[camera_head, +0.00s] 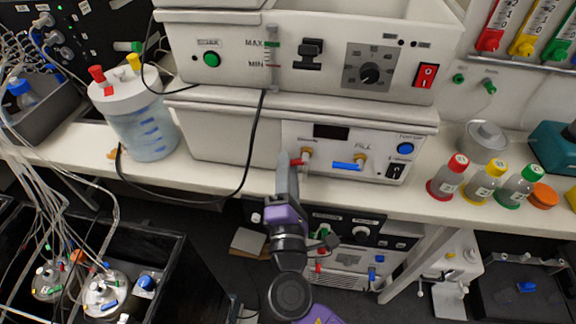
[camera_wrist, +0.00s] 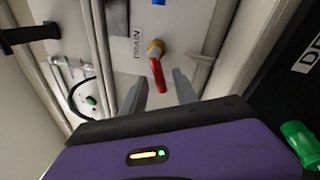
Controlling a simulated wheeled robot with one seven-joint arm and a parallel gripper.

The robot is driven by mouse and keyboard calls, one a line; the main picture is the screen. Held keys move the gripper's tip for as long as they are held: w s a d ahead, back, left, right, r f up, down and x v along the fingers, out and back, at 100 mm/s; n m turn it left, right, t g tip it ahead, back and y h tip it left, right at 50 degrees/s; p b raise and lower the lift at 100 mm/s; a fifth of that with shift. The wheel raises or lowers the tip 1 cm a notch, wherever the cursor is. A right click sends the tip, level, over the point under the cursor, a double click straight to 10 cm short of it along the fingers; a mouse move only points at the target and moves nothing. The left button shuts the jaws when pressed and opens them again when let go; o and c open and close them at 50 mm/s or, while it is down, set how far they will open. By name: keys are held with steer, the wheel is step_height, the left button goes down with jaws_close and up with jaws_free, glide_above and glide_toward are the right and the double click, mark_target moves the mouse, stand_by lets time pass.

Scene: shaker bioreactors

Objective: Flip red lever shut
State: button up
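The red lever (camera_head: 298,162) sits on a brass valve on the front panel of the lower white unit, left of a blue lever (camera_head: 347,166). In the wrist view the red lever (camera_wrist: 158,76) hangs from its brass fitting beside the label "DRAIN", angled slightly off the line of the panel. My gripper (camera_head: 285,157) is right at the lever in the head view, partly overlapping it. In the wrist view my gripper (camera_wrist: 160,79) has its two grey fingers apart, with the lever's red end showing between them. I cannot tell whether either finger touches it.
The lower unit (camera_head: 225,146) stands on a white bench (camera_head: 240,184), with another unit stacked on top. A black cable (camera_head: 250,150) hangs left of the lever. Capped bottles (camera_head: 447,178) stand to the right. More equipment (camera_head: 345,255) is below the bench.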

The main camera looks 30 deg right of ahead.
steer(key=shift+w, duration=0.15)
steer(key=shift+d, duration=0.1)
steer(key=shift+c, duration=0.4)
jaws_close()
steer(key=shift+f+b, duration=0.1)
steer(key=shift+b, duration=0.5)
steer(key=shift+m+b, duration=1)
steer(key=shift+b, duration=0.25)
steer(key=shift+w+r+m+h+b, duration=0.1)
steer(key=shift+r+m+h+b, duration=0.3)
steer(key=shift+m+b, duration=0.5)
steer(key=shift+r+m+h+b, duration=0.3)
steer(key=shift+r+m+b, duration=0.05)
steer(key=shift+m+b, duration=0.25)
